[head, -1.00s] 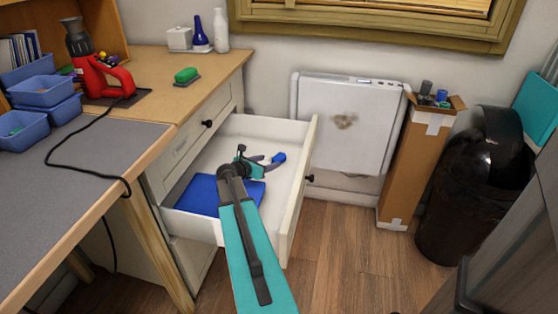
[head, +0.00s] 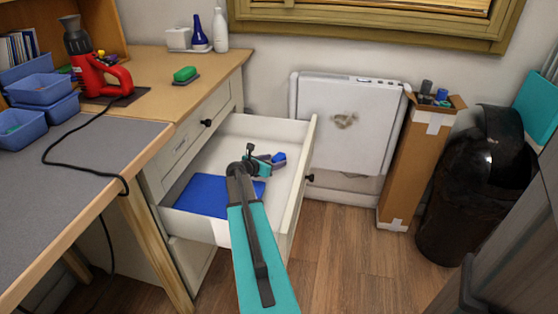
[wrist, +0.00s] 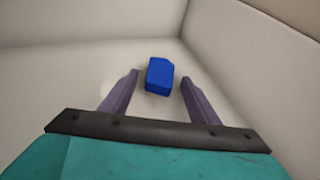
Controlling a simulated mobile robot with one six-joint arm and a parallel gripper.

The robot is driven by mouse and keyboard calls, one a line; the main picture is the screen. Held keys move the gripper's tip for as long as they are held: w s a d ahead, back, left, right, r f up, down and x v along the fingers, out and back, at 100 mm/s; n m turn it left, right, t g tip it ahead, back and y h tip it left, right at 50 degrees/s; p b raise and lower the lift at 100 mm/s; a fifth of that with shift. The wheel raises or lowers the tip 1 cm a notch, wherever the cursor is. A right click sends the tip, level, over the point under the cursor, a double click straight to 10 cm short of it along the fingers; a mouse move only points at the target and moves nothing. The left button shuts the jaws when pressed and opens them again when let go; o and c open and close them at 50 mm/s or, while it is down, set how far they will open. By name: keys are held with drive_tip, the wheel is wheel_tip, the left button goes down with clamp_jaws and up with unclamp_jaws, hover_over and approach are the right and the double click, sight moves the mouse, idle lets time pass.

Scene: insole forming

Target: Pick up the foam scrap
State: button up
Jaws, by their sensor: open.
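The foam scrap is a small blue block (head: 279,157) on the floor of the open white drawer, near its far right corner. In the wrist view the scrap (wrist: 160,76) lies ahead of and between the two purple-grey fingers, with pale drawer floor showing on both sides. My gripper (wrist: 160,80) is open, its fingertips pointing at the scrap, with no visible contact. In the head view my gripper (head: 268,162) is inside the drawer beside the scrap, and my arm hides part of the drawer.
The drawer's front panel (head: 298,195) and back wall rise close around the gripper. A flat blue sheet (head: 200,195) lies in the drawer's near left part. The desk (head: 180,110) stands to the left; a cardboard box (head: 408,175) and black bin (head: 470,200) stand to the right.

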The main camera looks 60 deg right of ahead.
idle(0.4)
drive_tip(key=c, duration=1.1)
drive_tip(key=shift+r, duration=0.1)
wheel_tip(320, 180, up, 10)
drive_tip(key=shift+f+p, duration=0.1)
drive_tip(key=shift+p, duration=1.15)
